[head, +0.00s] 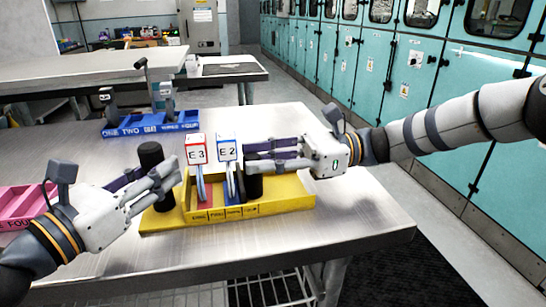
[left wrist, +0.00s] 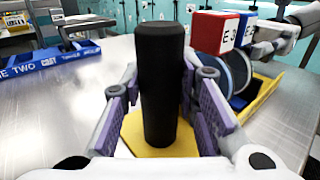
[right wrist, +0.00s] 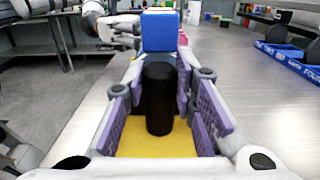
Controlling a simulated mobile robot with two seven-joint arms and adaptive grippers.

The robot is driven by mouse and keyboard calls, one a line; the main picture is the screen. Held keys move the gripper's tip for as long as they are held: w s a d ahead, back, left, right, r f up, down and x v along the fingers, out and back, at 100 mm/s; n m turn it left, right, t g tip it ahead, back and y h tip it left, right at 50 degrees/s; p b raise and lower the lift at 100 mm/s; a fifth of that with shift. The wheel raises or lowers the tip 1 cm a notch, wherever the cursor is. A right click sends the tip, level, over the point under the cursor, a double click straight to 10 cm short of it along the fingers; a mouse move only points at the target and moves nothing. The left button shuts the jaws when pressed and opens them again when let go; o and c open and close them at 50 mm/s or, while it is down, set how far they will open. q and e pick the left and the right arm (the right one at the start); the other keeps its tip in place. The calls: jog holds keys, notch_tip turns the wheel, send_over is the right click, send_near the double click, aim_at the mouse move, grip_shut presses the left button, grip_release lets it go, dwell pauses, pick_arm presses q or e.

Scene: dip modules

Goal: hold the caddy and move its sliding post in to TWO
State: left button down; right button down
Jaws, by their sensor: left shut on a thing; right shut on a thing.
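The yellow caddy (head: 285,202) sits on the metal table, with words along its front; ONE and TWO are the leftmost. A black post (head: 151,158) stands upright at its left end, also in the left wrist view (left wrist: 162,85). My left gripper (head: 158,178) is shut on that post. A second black post (head: 254,188) stands in the right part, near the rightmost word, partly hidden by my right gripper (head: 256,160), which is shut on it. It shows upright in the right wrist view (right wrist: 158,98). Red module E3 (head: 195,150) and blue module E2 (head: 227,149) stand between the posts.
A blue caddy (head: 150,128) with its own posts lies at the table's back. A pink caddy (head: 22,205) is at the left edge. Bare table (head: 345,225) lies right of the yellow caddy. Teal cabinets stand behind.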

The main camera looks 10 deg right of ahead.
jog(key=c, duration=1.3)
grip_release()
jog(key=d, duration=1.2)
